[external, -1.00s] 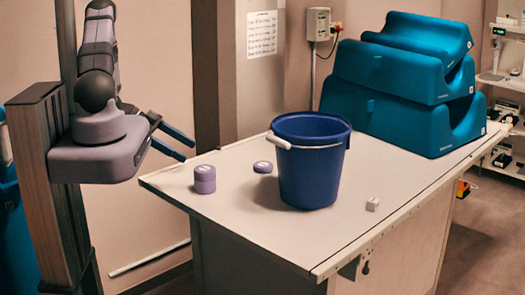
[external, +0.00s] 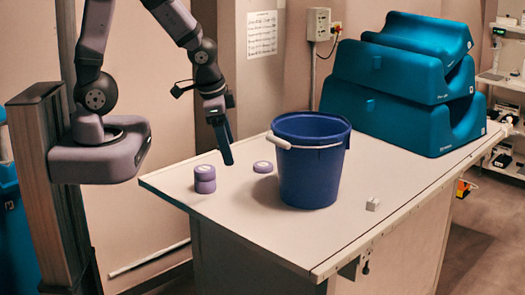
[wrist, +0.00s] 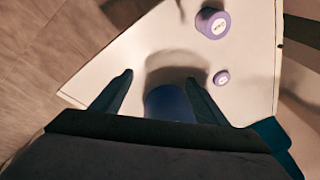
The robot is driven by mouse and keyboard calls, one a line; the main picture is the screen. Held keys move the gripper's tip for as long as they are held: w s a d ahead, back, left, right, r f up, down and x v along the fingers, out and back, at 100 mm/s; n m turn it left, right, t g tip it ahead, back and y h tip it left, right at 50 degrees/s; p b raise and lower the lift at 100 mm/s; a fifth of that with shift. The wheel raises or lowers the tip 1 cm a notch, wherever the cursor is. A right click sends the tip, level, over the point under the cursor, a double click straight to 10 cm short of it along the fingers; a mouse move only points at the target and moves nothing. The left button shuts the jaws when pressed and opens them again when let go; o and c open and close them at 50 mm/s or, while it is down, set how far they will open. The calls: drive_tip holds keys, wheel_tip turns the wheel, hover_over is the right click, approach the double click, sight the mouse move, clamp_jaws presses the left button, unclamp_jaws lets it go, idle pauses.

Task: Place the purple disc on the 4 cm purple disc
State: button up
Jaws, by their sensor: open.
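Two purple discs (external: 204,179) form a stack near the left part of the table; it also shows in the wrist view (wrist: 212,23). I cannot tell which disc is the 4 cm one. My gripper (external: 226,157) hangs above the table, between the stack and the single disc in the picture, touching neither.
A blue bucket (external: 310,165) with a white handle stands mid-table, close to the single disc. Teal foam blocks (external: 390,100) fill the back right. The table's (external: 270,225) front is clear.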

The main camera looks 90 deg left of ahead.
drive_tip(key=s+d+g+h, duration=0.1)
drive_tip(key=s+d, duration=0.2)
drive_tip(key=d, duration=0.3)
drive_tip(key=s+d+r+g+h, duration=0.1)
drive_tip(key=s+d, duration=0.3)
drive_tip(key=d, duration=0.2)
drive_tip(key=shift+d+r, duration=0.1)
wheel_tip(320, 180, down, 3)
drive_tip(key=b, duration=0.3)
idle(0.4)
